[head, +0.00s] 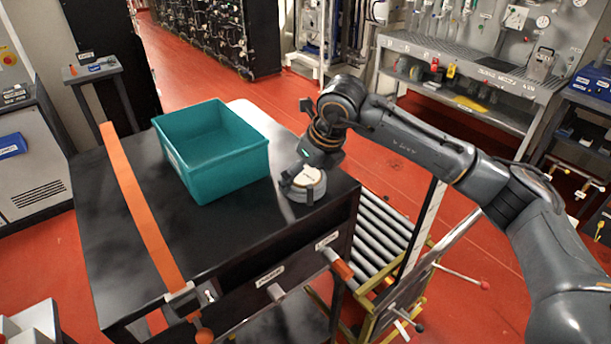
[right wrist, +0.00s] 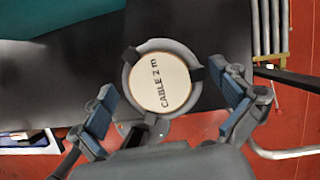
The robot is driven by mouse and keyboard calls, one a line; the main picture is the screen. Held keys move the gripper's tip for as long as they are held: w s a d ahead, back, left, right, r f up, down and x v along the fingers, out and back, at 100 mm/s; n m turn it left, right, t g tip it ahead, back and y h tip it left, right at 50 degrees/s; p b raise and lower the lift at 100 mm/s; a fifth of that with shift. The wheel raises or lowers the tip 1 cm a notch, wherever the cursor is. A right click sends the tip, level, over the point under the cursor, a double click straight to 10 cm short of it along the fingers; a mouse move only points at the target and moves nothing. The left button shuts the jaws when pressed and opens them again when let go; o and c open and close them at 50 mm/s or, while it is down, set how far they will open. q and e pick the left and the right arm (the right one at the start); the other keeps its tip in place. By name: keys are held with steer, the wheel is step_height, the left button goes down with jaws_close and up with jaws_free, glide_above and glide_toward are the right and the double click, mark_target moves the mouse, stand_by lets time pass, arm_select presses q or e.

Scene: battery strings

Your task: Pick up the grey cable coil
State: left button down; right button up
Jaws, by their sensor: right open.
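The grey cable coil (head: 303,185) lies on the black table top (head: 110,220), near its right edge. It is a round grey ring with a pale disc in the middle. In the right wrist view the coil (right wrist: 161,82) shows its label "CABLE 2 m" and dark bands around the ring. My right gripper (head: 300,186) is above the coil. In the right wrist view its two fingers stand wide apart, one on each side of the coil. My left gripper does not show.
A teal open bin (head: 212,150) stands on the table left of the coil. An orange strap (head: 143,215) runs across the table's left part. A roller conveyor (head: 378,240) lies right of the table. The black top in front of the bin is clear.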

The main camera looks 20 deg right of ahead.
steer(key=shift+w+f, duration=0.1)
steer(key=shift+f, duration=0.05)
steer(key=c, duration=1.1)
steer(key=shift+c, duration=0.9)
